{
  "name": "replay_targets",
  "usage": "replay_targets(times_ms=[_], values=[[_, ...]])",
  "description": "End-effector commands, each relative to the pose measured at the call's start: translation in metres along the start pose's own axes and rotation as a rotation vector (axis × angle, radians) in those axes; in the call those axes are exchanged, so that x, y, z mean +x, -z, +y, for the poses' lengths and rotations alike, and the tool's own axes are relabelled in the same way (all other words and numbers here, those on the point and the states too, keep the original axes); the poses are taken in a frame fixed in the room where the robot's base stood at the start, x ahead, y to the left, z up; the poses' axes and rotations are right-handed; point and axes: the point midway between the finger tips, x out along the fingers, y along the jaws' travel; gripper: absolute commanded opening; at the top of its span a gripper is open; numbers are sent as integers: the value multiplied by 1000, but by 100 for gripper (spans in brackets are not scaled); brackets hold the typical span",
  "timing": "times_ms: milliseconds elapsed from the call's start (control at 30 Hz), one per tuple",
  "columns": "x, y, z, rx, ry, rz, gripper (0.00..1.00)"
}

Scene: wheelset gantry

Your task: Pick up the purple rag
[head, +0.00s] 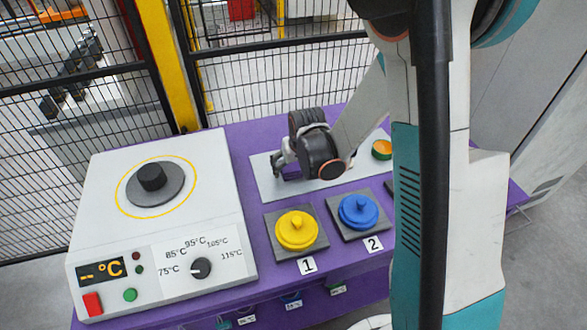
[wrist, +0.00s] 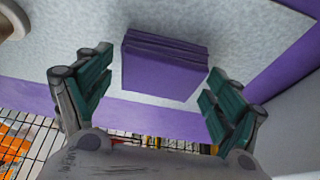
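The purple rag (wrist: 163,66) is a folded, layered block on a light grey speckled plate (wrist: 240,40). In the wrist view it lies ahead of and between my fingertips. In the head view only a small purple part of the rag (head: 292,174) shows beneath my gripper (head: 283,163); my wrist hides the rest. My gripper, which also shows in the wrist view (wrist: 158,78), is open, with one green-padded finger on each side of the rag. The right finger looks very close to the rag's edge; I cannot tell whether it touches.
On the purple table (head: 245,150) stand a white heater box (head: 150,225) with a knob and buttons, a yellow lidded piece (head: 296,230) marked 1 and a blue one (head: 358,211) marked 2. A green-and-orange round item (head: 382,149) is on the plate's right. A mesh fence (head: 265,75) stands behind.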

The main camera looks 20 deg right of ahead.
Motion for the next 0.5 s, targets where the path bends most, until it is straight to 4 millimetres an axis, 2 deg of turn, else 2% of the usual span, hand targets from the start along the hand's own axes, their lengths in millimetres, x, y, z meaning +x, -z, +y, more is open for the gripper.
replay_targets(times_ms=[33, 100, 500], values=[[0, 0, 0, 0, 0, 0, 62], [0, 0, 0, 0, 0, 0, 46], [-2, 1, 0, 0, 0, 0, 46]])
